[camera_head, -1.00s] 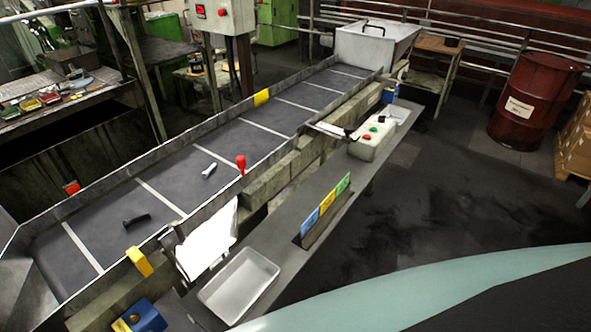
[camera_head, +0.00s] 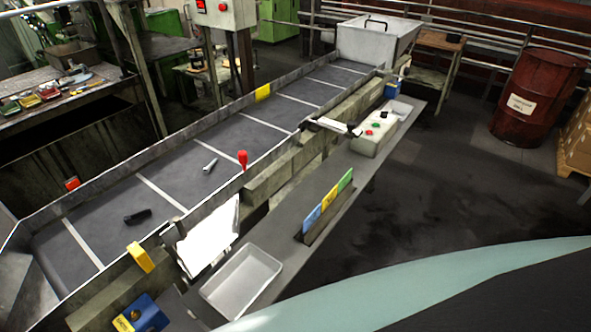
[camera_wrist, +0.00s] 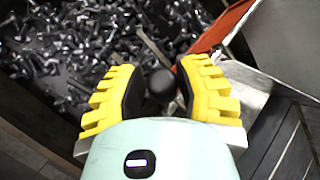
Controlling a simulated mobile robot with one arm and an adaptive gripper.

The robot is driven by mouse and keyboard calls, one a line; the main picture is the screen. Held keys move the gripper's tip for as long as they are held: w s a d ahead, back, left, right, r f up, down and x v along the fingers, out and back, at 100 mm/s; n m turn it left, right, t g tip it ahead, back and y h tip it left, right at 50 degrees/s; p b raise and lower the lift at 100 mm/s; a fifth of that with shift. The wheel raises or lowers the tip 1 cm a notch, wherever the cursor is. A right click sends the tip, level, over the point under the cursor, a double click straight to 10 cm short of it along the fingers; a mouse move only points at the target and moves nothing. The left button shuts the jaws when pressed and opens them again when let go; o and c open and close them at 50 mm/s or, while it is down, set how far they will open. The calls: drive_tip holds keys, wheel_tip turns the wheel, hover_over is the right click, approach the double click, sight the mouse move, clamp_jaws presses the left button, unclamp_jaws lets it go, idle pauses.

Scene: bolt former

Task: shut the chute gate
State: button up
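In the wrist view a round black knob (camera_wrist: 160,84) sits between the yellow, black-padded fingers of my gripper (camera_wrist: 158,74). The fingers are apart on either side of it, and I see no clear contact. A thin rod (camera_wrist: 152,45) shows beyond the knob; whether the two are joined is unclear. An orange-red sloping panel (camera_wrist: 219,25) with grey metal walls (camera_wrist: 282,45) lies at the upper right, apparently part of the chute. I cannot make out the gate plate itself. My gripper is not in the head view.
A heap of loose bolts (camera_wrist: 75,50) lies beyond my gripper. A side shelf holds a grey tray (camera_head: 242,280) and a button box (camera_head: 374,134). A red drum (camera_head: 537,95) stands right; open floor lies before it.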

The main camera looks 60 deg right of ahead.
drive_tip(key=o, duration=0.4)
drive_tip(key=shift+r, duration=0.1)
drive_tip(key=shift+w+r, duration=0.1)
drive_tip(key=shift+r, duration=0.35)
drive_tip(key=shift+a+r, duration=0.15)
drive_tip(key=shift+r, duration=4.35)
drive_tip(key=shift+d, duration=0.2)
